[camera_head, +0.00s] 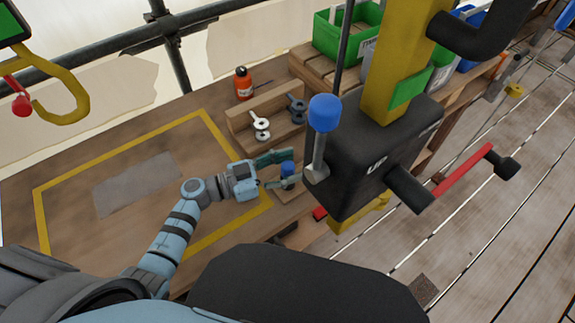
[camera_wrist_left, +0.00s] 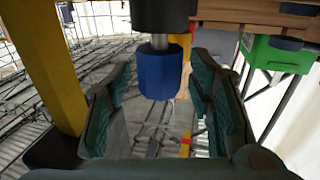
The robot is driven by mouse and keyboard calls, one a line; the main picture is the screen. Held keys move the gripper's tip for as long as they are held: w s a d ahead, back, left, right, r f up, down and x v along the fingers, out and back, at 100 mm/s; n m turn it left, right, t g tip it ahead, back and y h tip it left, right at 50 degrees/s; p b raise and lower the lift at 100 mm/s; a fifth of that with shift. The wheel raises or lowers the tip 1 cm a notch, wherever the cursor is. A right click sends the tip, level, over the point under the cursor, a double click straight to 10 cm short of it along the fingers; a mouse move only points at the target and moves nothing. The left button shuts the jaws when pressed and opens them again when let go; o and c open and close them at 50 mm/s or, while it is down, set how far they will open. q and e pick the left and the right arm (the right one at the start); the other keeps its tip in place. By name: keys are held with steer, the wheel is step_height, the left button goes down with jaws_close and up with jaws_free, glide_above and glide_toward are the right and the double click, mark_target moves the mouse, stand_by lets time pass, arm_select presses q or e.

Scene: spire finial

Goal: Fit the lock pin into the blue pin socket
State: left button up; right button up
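A pin with a blue head (camera_head: 288,168), which looks like the lock pin, stands upright at the table's right edge. In the left wrist view its blue head (camera_wrist_left: 160,74) sits on a short metal shaft at a dark holder. My left gripper (camera_head: 280,170) is open, with one green-padded finger on each side of the blue head. The wrist view shows gaps between the head and both fingers. A larger blue cap (camera_head: 324,112) tops a grey rod on the black housing; I cannot tell whether this is the pin socket. My right gripper is not in view.
The black housing (camera_head: 372,150) with a yellow post (camera_head: 395,70) and red crank (camera_head: 463,170) stands close right of the gripper. The yellow-taped table area is clear except a grey patch.

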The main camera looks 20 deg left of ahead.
arm_select(q)
steer(key=shift+a, duration=0.1)
steer(key=v, duration=1.2)
steer(key=shift+r, duration=0.1)
